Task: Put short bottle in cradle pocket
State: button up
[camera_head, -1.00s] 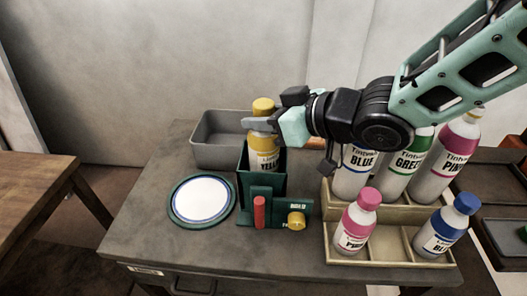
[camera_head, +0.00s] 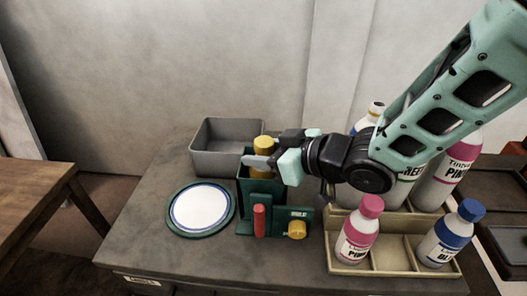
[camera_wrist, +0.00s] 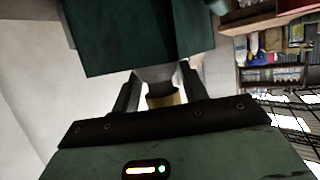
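The yellow bottle (camera_head: 262,143) is upright, with its yellow cap showing and its lower part sunk into the pocket of the green cradle (camera_head: 260,198). My gripper (camera_head: 257,162) is shut on it at the cradle's mouth. In the wrist view, my gripper (camera_wrist: 160,95) has a finger on each side of the bottle, and part of the dark green cradle (camera_wrist: 140,35) fills the top. The bottle's label and base are hidden, so I cannot tell whether it rests on the pocket floor. A red handle (camera_head: 259,220) and a yellow knob (camera_head: 296,229) are on the cradle's front.
A grey bin (camera_head: 228,160) stands behind the cradle. A round green-rimmed plate (camera_head: 201,208) lies to its left. A beige rack (camera_head: 384,258) on the right holds a pink bottle (camera_head: 358,232), a blue bottle (camera_head: 449,238) and taller bottles behind. The table's front left is clear.

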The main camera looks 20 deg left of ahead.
jog(key=shift+o, duration=0.7)
jog(key=shift+r, duration=0.1)
jog(key=shift+d+r, duration=0.1)
jog(key=shift+d, duration=0.05)
jog(key=v, duration=1.1)
jog(key=shift+d, duration=0.3)
jog(key=shift+r, duration=0.1)
